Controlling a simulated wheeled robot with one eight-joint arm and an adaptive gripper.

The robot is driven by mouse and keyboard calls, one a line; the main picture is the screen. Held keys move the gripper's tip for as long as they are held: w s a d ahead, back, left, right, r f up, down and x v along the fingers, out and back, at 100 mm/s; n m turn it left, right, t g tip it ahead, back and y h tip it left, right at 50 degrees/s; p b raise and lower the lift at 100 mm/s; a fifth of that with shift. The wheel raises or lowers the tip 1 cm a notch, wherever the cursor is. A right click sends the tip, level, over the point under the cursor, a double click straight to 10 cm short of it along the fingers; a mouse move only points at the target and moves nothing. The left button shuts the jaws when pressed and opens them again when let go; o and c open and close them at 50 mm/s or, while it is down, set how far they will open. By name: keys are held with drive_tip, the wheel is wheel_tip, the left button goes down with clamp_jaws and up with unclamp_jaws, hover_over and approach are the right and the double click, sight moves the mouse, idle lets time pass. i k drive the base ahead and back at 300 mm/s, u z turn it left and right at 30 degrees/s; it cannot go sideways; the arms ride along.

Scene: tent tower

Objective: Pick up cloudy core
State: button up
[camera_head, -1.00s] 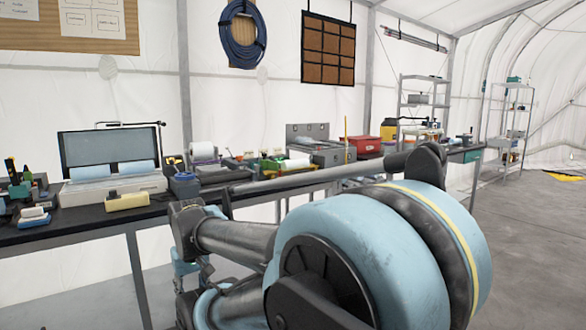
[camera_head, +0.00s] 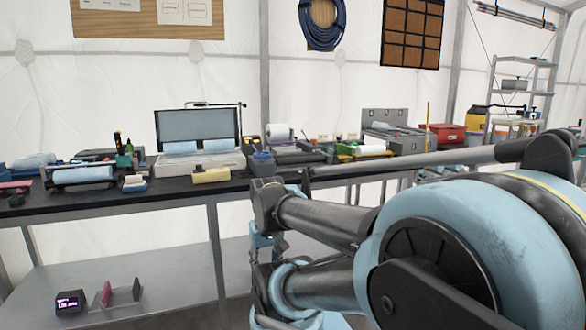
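Several pale blue cylinders that look like cores are on the long black bench (camera_head: 130,202). One core (camera_head: 82,174) lies on a dark cradle at the left, and a paler one (camera_head: 34,161) lies behind it. Two short cores (camera_head: 181,148) (camera_head: 216,146) lie in the open grey case (camera_head: 200,165). A whitish cylinder (camera_head: 370,150) lies farther right on a green-and-yellow holder. I cannot tell which one is cloudy. My folded arm fills the lower right, and I cannot make out my gripper's fingers.
A yellowish block (camera_head: 211,175) lies at the bench's front edge. A red box (camera_head: 447,133) and a grey shelf rack (camera_head: 518,90) stand at the right. A small display box (camera_head: 69,302) sits on the lower shelf (camera_head: 170,270).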

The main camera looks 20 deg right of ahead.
sight(375, 149)
drive_tip(key=u, duration=0.05)
drive_tip(key=k, duration=0.5)
drive_tip(key=z, duration=0.95)
drive_tip(key=i, duration=1.5)
drive_tip(key=z, duration=0.3)
